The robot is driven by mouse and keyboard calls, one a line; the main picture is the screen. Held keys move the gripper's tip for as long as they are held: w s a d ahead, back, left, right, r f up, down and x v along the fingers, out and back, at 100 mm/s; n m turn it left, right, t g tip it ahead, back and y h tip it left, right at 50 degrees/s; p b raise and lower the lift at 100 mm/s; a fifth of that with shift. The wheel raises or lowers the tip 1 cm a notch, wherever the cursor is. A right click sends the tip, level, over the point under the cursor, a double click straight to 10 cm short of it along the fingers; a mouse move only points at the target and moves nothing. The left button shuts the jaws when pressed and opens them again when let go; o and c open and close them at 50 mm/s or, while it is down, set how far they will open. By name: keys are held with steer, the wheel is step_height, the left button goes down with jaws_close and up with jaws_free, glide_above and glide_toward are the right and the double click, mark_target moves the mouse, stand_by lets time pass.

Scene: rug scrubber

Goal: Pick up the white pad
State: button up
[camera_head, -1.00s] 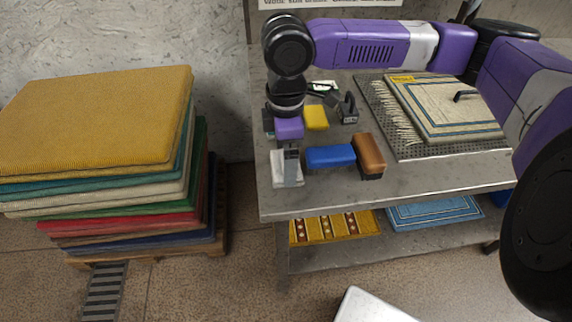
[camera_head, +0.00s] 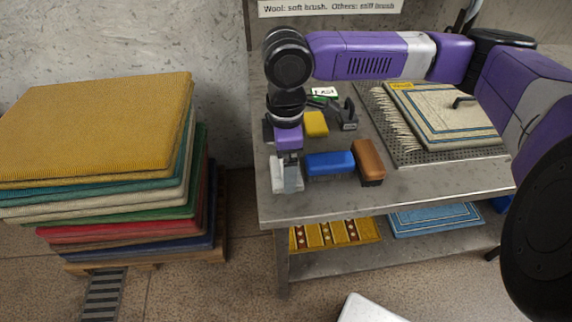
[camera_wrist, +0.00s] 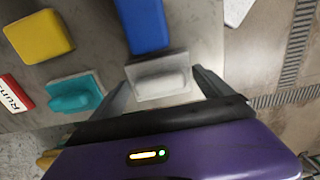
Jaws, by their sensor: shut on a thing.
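The white pad (camera_head: 279,180) is a pale block near the left front corner of the metal table (camera_head: 430,183). In the wrist view the white pad (camera_wrist: 160,78) lies between my two fingers. My gripper (camera_head: 290,178) points down over it and is shut on its sides; it also shows in the wrist view (camera_wrist: 164,84). The fingers hide part of the pad in the head view. I cannot tell whether the pad is clear of the tabletop.
A blue brush (camera_head: 329,163) and a brown brush (camera_head: 369,160) stand right of the pad. A yellow block (camera_head: 316,124) and a teal pad (camera_wrist: 76,93) are close by. A cream rug (camera_head: 440,115) lies at right. Stacked rugs (camera_head: 95,125) stand left.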

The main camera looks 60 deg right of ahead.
step_height(320, 180, up, 20)
steer(key=p, duration=0.1)
steer(key=shift+f+p, duration=0.15)
steer(key=shift+p, duration=0.25)
steer(key=o, duration=0.5)
steer(key=c, duration=0.4)
steer(key=shift+f, duration=0.1)
